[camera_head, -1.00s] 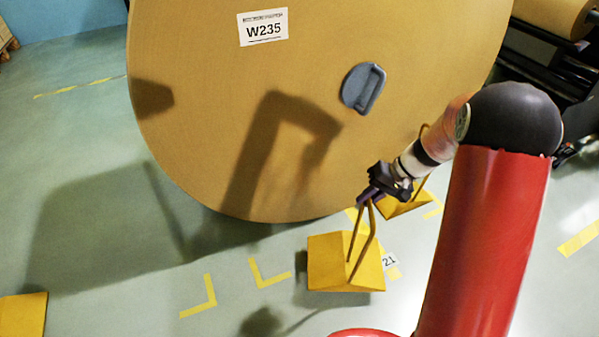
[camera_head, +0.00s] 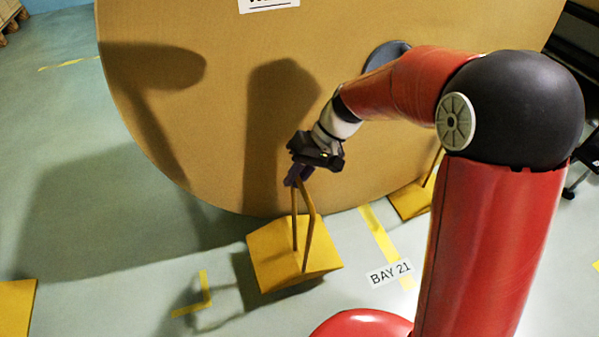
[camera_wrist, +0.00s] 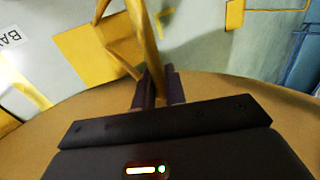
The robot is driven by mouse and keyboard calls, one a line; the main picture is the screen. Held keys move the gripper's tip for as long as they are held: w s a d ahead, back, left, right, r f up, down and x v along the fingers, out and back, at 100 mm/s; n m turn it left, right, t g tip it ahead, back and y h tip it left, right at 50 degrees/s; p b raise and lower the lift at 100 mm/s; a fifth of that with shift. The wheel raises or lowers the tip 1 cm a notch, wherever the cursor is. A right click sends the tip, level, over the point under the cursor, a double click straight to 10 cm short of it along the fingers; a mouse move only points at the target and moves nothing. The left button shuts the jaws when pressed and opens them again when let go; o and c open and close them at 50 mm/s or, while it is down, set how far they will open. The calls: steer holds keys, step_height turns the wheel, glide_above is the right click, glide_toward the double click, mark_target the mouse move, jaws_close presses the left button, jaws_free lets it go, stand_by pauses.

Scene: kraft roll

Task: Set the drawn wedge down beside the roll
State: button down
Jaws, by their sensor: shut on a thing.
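My gripper (camera_head: 298,178) is shut on the top of the tall bent handle of a yellow wedge (camera_head: 282,262). The wedge hangs tilted below it, in front of the lower edge of the big brown roll (camera_head: 230,120). Its shadow lies close beside and under it; I cannot tell how large the gap to the floor is. In the wrist view the fingers (camera_wrist: 158,88) close around the handle, with the yellow wedge (camera_wrist: 85,52) beyond and the roll's face (camera_wrist: 225,90) below.
A second yellow wedge (camera_head: 408,203) sits at the roll's lower right, partly hidden by my arm. Another yellow block (camera_head: 15,305) lies at the far left. A "BAY 21" label (camera_head: 390,273) and yellow floor marks (camera_head: 207,290) are near. The floor to the left is clear.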

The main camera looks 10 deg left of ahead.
step_height(320, 180, down, 8)
steer(key=b, duration=0.6)
steer(key=shift+f, duration=0.25)
steer(key=shift+w+d, duration=0.15)
steer(key=shift+d, duration=0.05)
stand_by(0.5)
steer(key=shift+f+b, duration=0.55)
steer(key=shift+f, duration=0.15)
stand_by(0.7)
steer(key=c, duration=1.4)
jaws_free()
steer(key=shift+o, duration=0.2)
steer(key=shift+f, duration=0.1)
steer(key=p+v, duration=0.1)
steer(key=v, duration=0.7)
